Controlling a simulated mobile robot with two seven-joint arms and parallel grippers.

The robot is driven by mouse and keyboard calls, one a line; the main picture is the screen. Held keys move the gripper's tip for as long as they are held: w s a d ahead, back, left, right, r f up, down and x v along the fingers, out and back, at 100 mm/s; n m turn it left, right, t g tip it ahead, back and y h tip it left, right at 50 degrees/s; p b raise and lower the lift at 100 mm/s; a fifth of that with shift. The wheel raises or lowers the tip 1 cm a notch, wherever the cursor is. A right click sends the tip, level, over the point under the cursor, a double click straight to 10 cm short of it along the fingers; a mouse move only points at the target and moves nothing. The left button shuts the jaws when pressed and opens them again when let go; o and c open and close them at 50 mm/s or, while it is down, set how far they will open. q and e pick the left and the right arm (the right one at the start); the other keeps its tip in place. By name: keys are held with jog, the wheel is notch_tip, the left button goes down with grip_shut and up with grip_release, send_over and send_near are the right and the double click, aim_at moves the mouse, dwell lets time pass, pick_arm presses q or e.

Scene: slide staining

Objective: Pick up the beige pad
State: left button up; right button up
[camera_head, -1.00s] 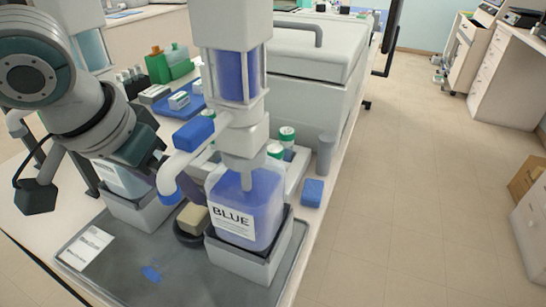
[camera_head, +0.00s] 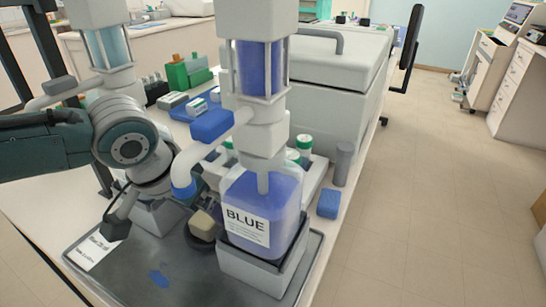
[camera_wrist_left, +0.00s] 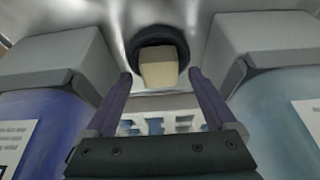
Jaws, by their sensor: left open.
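The beige pad (camera_head: 205,224) is a small block on a round dark holder (camera_head: 196,240), left of the BLUE bottle (camera_head: 262,205). In the left wrist view the pad (camera_wrist_left: 159,70) shows upper centre, in front of the dark round holder (camera_wrist_left: 150,37). My left gripper (camera_wrist_left: 160,76) is open, its two purple fingers on either side of the pad in that picture. I cannot tell how far the fingertips are from it. In the head view my left gripper (camera_head: 160,188) is above and left of the pad, partly hidden behind a white spout (camera_head: 188,168). My right gripper is not in view.
The BLUE bottle sits in a grey stand (camera_head: 262,272); a second stand (camera_head: 155,218) is on the left. The pad lies between them on a grey tray (camera_head: 215,287). A blue sponge (camera_head: 328,204) and a grey cylinder (camera_head: 343,163) are at right.

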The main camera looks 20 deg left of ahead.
aim_at(204, 217)
pick_arm(q)
jog(key=c, duration=1.4)
jog(key=shift+r, duration=0.55)
notch_tip(204, 217, up, 19)
jog(key=p, duration=0.3)
